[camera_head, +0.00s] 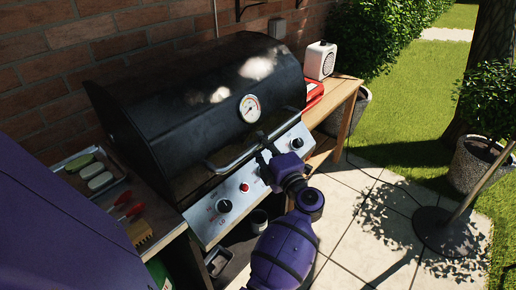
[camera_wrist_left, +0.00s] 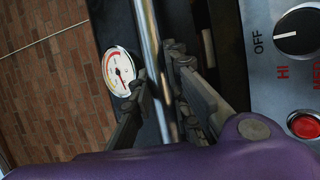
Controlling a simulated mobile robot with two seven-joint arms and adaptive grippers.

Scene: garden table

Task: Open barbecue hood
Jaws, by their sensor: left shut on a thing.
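The barbecue hood (camera_head: 190,105) is black and curved, with a round thermometer (camera_head: 250,108) on its front. It looks closed over the grill body. A metal bar handle (camera_head: 236,160) runs along its front lower edge. My left gripper (camera_head: 264,147) is at the handle, right of its middle. In the left wrist view the gripper (camera_wrist_left: 162,80) has its fingers on both sides of the handle (camera_wrist_left: 150,35), shut on it. The thermometer also shows there (camera_wrist_left: 120,70). My right gripper is not in view.
The steel control panel (camera_head: 262,190) with knobs lies just below the handle. A side shelf (camera_head: 150,215) at left holds a tray of food (camera_head: 95,178) and red-handled tongs (camera_head: 130,210). A white speaker (camera_head: 320,60) stands on the right shelf. A brick wall is behind.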

